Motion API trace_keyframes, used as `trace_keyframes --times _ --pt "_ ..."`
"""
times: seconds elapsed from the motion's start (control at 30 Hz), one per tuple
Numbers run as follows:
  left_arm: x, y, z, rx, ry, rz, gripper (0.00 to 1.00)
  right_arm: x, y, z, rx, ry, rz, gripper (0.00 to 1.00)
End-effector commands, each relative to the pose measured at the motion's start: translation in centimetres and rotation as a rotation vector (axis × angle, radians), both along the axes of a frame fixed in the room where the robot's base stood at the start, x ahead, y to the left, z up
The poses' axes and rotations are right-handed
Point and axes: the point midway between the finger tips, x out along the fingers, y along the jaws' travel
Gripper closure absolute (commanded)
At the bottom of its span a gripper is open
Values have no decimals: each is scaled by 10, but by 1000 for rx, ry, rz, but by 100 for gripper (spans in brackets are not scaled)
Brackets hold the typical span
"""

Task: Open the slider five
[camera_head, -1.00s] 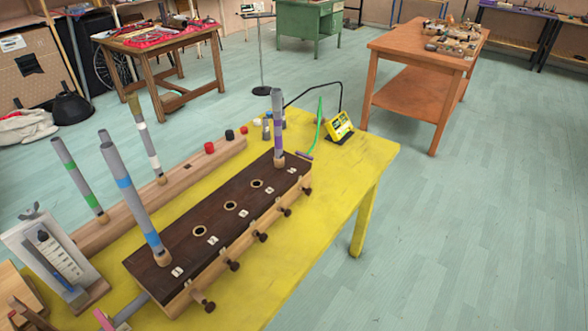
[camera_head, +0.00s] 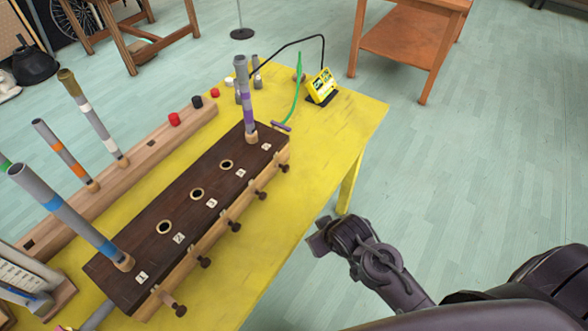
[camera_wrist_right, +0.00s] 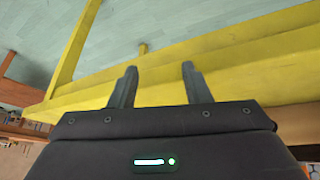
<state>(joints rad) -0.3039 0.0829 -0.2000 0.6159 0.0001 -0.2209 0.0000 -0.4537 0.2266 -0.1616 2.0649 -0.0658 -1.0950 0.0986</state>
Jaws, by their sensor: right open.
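A long dark-topped wooden box (camera_head: 150,250) lies on the yellow table, with numbered tags along its top. Several dark slider knobs stick out along its right side. The farthest knob (camera_head: 284,168) is beside the tag that seems to read 5 (camera_head: 266,146). A grey tube with purple bands (camera_head: 247,100) stands upright at that far end. My right gripper (camera_head: 321,234) is to the right of the table edge, apart from the knobs. In the right wrist view its two fingers (camera_wrist_right: 158,68) are spread and empty, facing the yellow table. My left gripper is not in view.
The yellow table (camera_head: 345,130) has bare surface right of the box. A yellow device (camera_head: 321,86) with a black cable and a green strand is at its far end. A wooden rail (camera_head: 140,145) with more tubes lies left. An orange table (camera_head: 410,45) stands behind.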

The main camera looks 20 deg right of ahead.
Motion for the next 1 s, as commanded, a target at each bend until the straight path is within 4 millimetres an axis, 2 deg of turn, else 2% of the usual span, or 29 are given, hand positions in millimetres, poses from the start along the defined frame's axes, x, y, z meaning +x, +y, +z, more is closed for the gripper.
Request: trace_keyframes --times 0.03,0.2,0.37,0.5,0.63,0.8,1.0 --pt "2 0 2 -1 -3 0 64 16 0 17 -6 -71 30 56" --pt "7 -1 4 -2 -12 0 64 57 8 45 27 -264 120 56" --pt "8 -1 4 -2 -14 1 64 87 11 52 81 -401 212 56" --pt "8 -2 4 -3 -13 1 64 111 4 50 158 -498 305 56" --pt "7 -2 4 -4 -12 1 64 127 -11 50 249 -557 379 56" --pt "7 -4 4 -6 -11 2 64 135 -30 53 336 -588 433 56" --pt "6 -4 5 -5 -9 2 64 142 -34 54 375 -600 449 56"
